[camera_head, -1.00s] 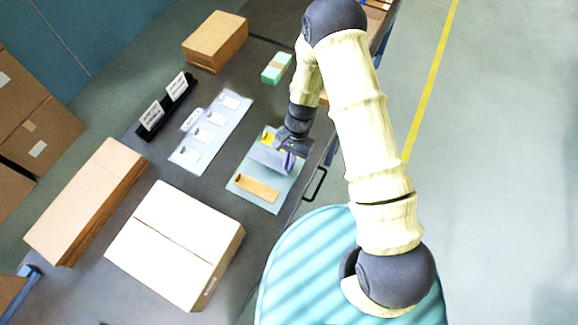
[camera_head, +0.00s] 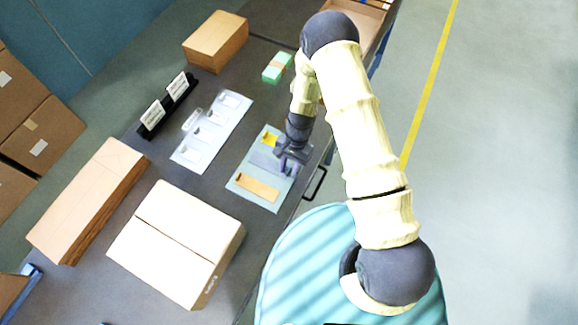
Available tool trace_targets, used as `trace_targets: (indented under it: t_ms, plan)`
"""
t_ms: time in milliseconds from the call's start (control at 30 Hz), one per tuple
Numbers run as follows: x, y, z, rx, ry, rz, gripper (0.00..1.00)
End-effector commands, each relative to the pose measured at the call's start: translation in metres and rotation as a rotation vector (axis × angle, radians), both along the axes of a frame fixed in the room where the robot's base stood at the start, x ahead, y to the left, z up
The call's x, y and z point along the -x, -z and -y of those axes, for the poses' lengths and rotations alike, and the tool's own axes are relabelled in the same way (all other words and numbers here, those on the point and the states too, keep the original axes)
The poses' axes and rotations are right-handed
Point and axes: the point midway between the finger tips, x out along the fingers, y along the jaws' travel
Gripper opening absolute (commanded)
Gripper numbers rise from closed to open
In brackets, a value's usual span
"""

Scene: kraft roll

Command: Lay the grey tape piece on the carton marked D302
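The grey tape piece (camera_head: 264,161) appears as a grey-blue strip on the pale sheet (camera_head: 240,186), between a yellow piece and a tan piece. My gripper (camera_head: 289,170) is low over the right end of this strip. The gripper hides that end, and I cannot tell whether it touches the strip or whether the fingers are apart. Three cartons stand on the dark table: a large one in front (camera_head: 165,245), a long one at the left (camera_head: 85,200) and a smaller one at the back (camera_head: 215,40). I cannot read D302 on any carton.
The tan piece (camera_head: 258,188) and the yellow piece (camera_head: 270,139) lie on the sheet. A white card sheet (camera_head: 212,132), a black stand with labels (camera_head: 168,105) and a green block (camera_head: 277,67) are behind. Dark table (camera_head: 205,178) shows between the sheet and the front carton.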

Motion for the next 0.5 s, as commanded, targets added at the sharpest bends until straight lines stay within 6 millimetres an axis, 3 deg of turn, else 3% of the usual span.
trace_targets:
  t_ms: [300, 500]
  plan:
    - [-0.001, -0.005, 0.0, 0.0, 0.0, 0.001, 0.28]
    - [-0.01, -0.024, 0.004, -0.001, 0.001, 0.003, 0.28]
